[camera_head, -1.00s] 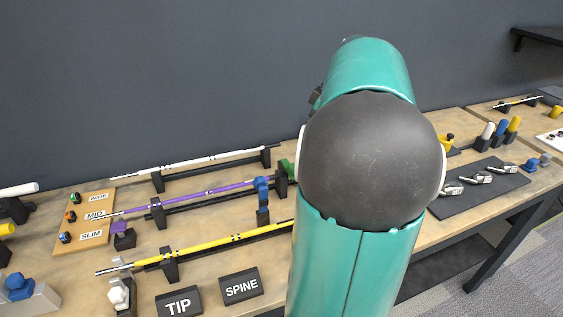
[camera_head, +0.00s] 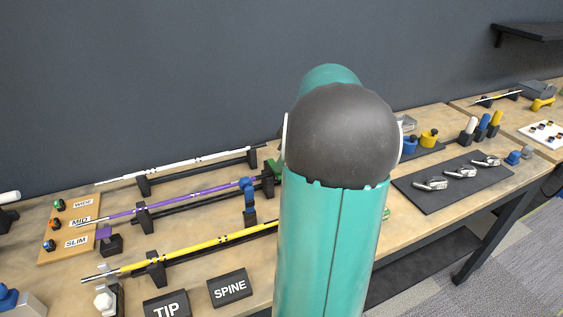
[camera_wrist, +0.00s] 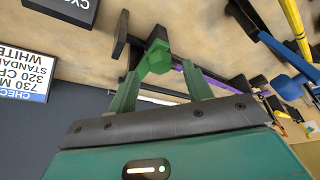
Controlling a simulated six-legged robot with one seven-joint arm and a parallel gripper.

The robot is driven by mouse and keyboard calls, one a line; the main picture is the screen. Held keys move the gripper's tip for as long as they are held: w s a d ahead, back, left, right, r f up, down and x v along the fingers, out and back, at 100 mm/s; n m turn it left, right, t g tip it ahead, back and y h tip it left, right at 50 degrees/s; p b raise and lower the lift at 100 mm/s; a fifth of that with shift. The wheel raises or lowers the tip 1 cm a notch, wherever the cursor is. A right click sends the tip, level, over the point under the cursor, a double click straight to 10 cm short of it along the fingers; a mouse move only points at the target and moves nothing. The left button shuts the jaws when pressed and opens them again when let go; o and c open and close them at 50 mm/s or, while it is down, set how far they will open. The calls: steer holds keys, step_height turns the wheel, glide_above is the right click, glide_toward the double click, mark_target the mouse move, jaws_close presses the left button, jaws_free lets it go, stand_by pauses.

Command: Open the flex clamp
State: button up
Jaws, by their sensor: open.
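A green handle (camera_wrist: 155,58) on a black post stands in the wrist view, beside the end of a purple shaft (camera_wrist: 220,83). It appears to belong to the flex clamp. In the head view a small part of this green piece (camera_head: 273,166) shows at the left edge of my arm; the rest is hidden. My gripper (camera_wrist: 160,78) is open, its two green fingers on either side of the handle's near end. I cannot tell whether they touch it. In the head view my arm hides the gripper.
A yellow shaft (camera_head: 200,244), the purple shaft and a white shaft (camera_head: 190,163) lie on black stands. A blue clamp (camera_head: 248,195) stands close left of my arm. TIP (camera_head: 166,305) and SPINE (camera_head: 230,288) blocks sit in front. A display (camera_wrist: 22,75) is at left in the wrist view.

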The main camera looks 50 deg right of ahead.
steer(key=shift+x, duration=1.15)
steer(key=shift+c, duration=0.4)
jaws_close()
